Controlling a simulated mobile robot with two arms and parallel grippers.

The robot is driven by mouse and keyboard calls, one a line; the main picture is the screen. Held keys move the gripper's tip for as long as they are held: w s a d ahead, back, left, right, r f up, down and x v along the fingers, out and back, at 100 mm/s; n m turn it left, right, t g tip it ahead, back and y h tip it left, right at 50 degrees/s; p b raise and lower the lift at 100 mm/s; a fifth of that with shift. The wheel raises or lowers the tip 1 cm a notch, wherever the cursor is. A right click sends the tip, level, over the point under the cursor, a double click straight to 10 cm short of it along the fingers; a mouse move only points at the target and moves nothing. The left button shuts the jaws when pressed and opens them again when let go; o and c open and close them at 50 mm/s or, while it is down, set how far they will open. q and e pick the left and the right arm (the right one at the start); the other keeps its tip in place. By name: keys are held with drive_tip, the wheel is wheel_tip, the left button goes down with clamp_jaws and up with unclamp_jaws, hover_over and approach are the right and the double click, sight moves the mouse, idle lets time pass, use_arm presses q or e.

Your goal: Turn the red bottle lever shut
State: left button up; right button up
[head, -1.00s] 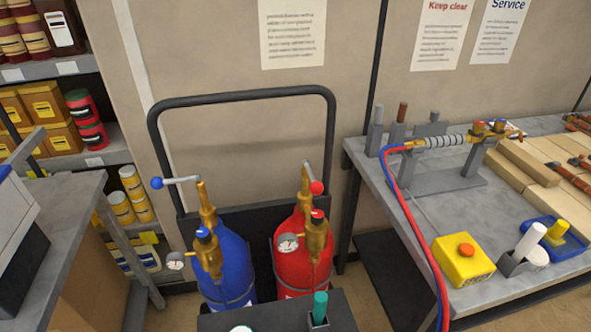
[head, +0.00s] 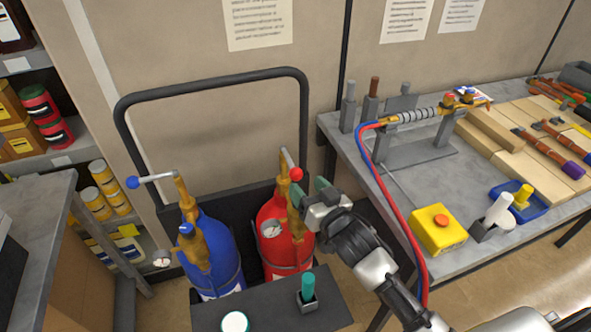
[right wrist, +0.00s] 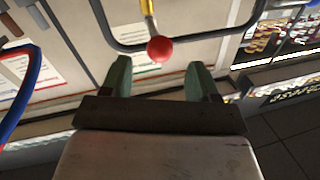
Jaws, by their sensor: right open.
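The red bottle (head: 285,245) stands in the trolley with a brass valve (head: 283,190) on top. Its lever (head: 290,160) is a short grey rod ending in a red ball (head: 296,174), which points toward me. My right gripper (head: 309,190) is open, with green fingers just right of the valve and slightly below the ball. In the right wrist view the red ball (right wrist: 160,49) lies centred between and just beyond the open fingertips (right wrist: 160,68); I see no contact. My left gripper is not in view.
The blue bottle (head: 212,255) stands left, its blue-ball lever (head: 155,179) pointing left. The black trolley frame (head: 210,82) rises behind both. The workbench (head: 410,195) on the right carries a torch with red and blue hoses and a yellow box (head: 438,232). A grey box top (head: 265,308) is in front.

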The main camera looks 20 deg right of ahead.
sight(300, 179)
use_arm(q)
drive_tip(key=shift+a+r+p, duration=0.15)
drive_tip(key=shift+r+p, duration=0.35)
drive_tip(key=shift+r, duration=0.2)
use_arm(e)
drive_tip(key=x, duration=0.5)
drive_tip(key=shift+w+a, duration=0.15)
drive_tip(key=shift+w, duration=0.2)
drive_tip(key=shift+f, duration=0.1)
clamp_jaws()
